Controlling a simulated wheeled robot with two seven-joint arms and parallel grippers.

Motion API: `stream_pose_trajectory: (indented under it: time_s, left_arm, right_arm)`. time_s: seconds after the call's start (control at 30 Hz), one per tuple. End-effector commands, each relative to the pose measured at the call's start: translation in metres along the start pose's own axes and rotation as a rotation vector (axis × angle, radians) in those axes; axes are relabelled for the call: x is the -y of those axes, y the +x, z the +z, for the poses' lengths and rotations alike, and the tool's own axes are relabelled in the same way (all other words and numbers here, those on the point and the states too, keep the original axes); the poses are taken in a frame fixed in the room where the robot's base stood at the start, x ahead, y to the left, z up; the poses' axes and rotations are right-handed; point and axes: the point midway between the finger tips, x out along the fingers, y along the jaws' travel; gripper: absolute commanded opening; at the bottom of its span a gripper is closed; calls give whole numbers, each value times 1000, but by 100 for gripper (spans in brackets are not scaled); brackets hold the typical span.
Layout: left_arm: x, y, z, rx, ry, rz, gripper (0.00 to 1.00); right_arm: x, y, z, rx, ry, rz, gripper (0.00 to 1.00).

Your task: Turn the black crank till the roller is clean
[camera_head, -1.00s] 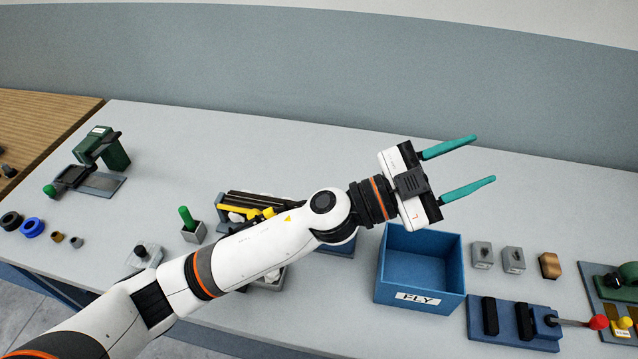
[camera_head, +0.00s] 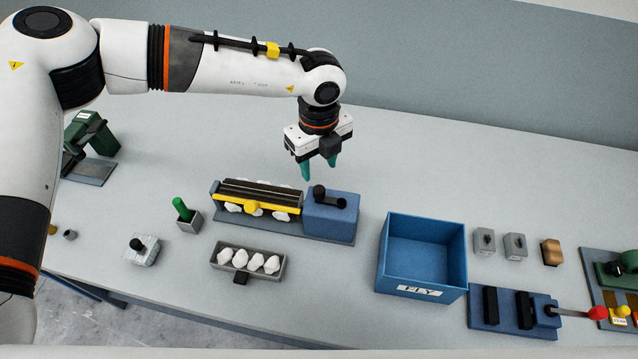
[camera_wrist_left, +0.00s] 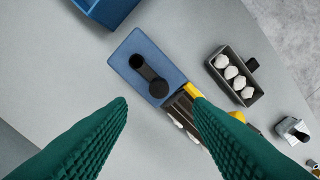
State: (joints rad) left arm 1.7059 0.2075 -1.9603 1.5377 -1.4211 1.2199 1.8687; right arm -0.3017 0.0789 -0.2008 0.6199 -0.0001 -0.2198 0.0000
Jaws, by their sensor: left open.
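The black crank (camera_head: 329,197) sits on top of the blue housing (camera_head: 333,222) at the right end of the roller machine. In the left wrist view the crank (camera_wrist_left: 149,74) lies ahead of the fingertips, with its arm and knob visible. The dark roller (camera_head: 258,189) lies to the left of the housing, with a yellow bar (camera_head: 232,203) along its front and white tufts under it. My left gripper (camera_head: 320,170) is open and empty, pointing down above and behind the crank, apart from it. My right gripper is not in view.
A grey tray of white tufts (camera_head: 222,268) stands in front of the machine. A blue box marked FLY (camera_head: 459,262) stands to the right. A green-handled tool in a grey holder (camera_head: 190,222) stands at the left. Bare table lies behind the machine.

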Motion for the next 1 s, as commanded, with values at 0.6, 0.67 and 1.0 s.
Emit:
stream_pose_trajectory:
  time_s: [0.6, 0.67, 1.0]
  left_arm:
    - [0, 90, 1, 3, 2, 2, 46]
    - [0, 91, 1, 3, 2, 2, 46]
    - [0, 92, 1, 3, 2, 2, 25]
  right_arm:
    - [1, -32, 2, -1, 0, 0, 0]
    - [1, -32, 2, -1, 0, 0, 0]
    - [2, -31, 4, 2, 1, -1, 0]
